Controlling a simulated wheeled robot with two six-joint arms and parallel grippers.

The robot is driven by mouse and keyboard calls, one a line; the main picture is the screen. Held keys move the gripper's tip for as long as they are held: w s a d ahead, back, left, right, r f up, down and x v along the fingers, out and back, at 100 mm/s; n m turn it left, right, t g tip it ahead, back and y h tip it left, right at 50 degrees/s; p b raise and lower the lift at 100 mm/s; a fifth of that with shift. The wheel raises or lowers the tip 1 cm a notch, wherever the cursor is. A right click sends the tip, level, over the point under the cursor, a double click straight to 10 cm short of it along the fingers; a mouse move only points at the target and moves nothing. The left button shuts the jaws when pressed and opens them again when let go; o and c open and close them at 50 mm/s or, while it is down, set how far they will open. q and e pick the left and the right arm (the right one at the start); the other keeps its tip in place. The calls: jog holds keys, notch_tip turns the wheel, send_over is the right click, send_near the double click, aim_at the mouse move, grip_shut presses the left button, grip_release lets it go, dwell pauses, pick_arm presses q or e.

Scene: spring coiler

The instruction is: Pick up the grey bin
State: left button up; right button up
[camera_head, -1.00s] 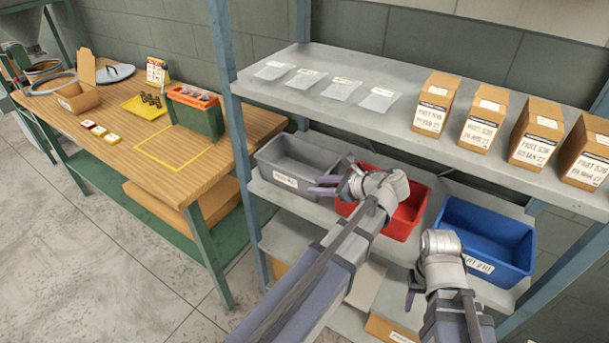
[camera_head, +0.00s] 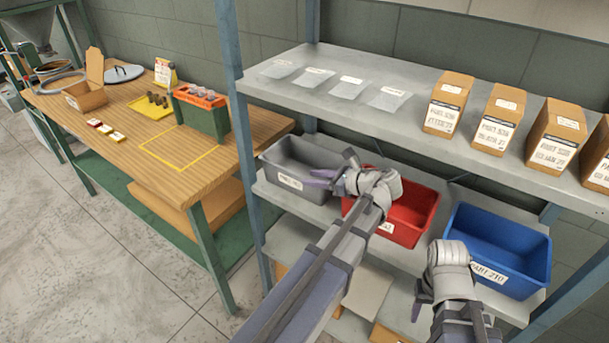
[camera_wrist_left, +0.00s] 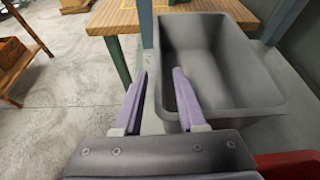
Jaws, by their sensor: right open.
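The grey bin (camera_head: 284,179) stands on the middle shelf, at its left end, with a white label on its front. It is empty inside, as the left wrist view shows (camera_wrist_left: 207,60). My left gripper (camera_head: 330,167) is at the bin's right front part in the head view. In the left wrist view its purple fingers (camera_wrist_left: 160,75) are apart, with the bin's near left edge between them in the picture. I cannot tell whether they touch the bin. My right gripper (camera_head: 419,300) is low in front of the blue bin, partly hidden by its own wrist, and holds nothing visible.
A red bin (camera_head: 412,213) stands close to the right of the grey bin, partly behind my left arm. A blue bin (camera_head: 500,240) is farther right. The upper shelf (camera_head: 400,118) overhangs behind. A blue-grey post (camera_head: 234,130) and a wooden table (camera_head: 130,150) are left.

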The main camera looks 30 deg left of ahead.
pick_arm(q)
jog(key=b+x, duration=0.1)
jog(key=x, duration=0.3)
jog(key=shift+a+f, duration=0.1)
jog(key=shift+a, duration=0.05)
grip_shut()
dwell(1.2)
